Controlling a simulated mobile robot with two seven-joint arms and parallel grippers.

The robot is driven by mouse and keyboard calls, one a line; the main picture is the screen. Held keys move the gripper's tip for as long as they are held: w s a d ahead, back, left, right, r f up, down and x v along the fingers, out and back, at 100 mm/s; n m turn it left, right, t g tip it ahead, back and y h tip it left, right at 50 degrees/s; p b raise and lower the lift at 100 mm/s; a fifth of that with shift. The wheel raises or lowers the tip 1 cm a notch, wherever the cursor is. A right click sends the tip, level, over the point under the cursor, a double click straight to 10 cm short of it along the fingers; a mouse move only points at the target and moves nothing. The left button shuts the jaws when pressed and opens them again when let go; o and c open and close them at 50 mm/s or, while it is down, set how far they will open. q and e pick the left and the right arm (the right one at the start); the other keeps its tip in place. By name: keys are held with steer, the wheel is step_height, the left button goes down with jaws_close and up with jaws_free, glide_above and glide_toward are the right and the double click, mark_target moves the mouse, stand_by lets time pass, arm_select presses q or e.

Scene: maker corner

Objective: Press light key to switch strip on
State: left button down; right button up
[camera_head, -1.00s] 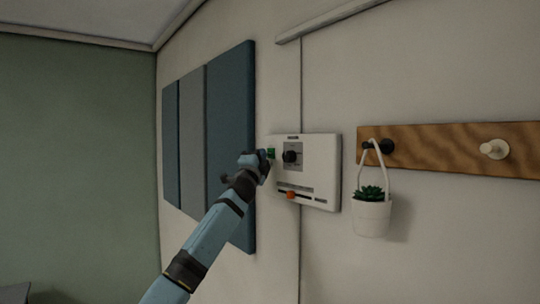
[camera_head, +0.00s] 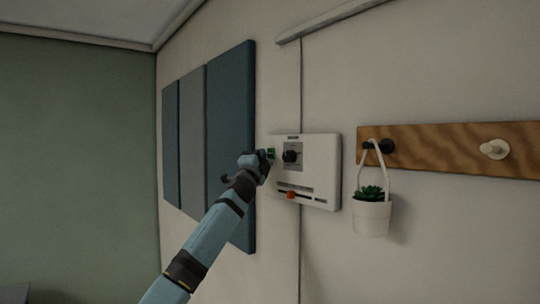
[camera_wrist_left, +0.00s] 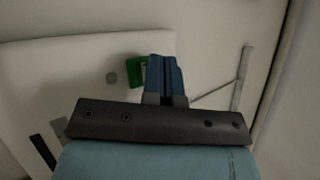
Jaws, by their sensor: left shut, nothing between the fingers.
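A white control panel (camera_head: 318,170) is fixed to the wall, with a green key (camera_head: 271,154) at its left edge. The key also shows in the left wrist view (camera_wrist_left: 134,71), partly covered by my blue fingers. My left gripper (camera_head: 264,158) is shut and empty, its tips at the key; I cannot tell whether they touch it. The closed fingers (camera_wrist_left: 164,78) show in the wrist view. The light strip (camera_head: 330,21) runs high on the wall and looks unlit. A thin cable hangs down from it. My right gripper is out of view.
The panel also has a black knob (camera_head: 290,156) and an orange slider (camera_head: 291,195). Blue and grey wall panels (camera_head: 230,140) stand out left of it. A wooden peg rail (camera_head: 440,148) with a hanging potted plant (camera_head: 372,215) is on the right.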

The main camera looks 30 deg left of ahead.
arm_select(q)
steer(key=shift+w, duration=0.1)
steer(key=shift+w+d, duration=0.2)
steer(key=shift+w, duration=0.25)
stand_by(0.4)
steer(key=shift+s+a, duration=0.2)
steer(key=shift+s, duration=0.4)
steer(key=shift+s+a+p, duration=0.35)
steer(key=shift+s+a, duration=0.05)
steer(key=shift+s, duration=0.5)
steer(key=shift+s+a+p, duration=0.35)
steer(key=shift+s, duration=0.6)
steer(key=shift+s+a+p, duration=0.35)
steer(key=shift+s+a, duration=0.05)
steer(key=shift+s, duration=0.5)
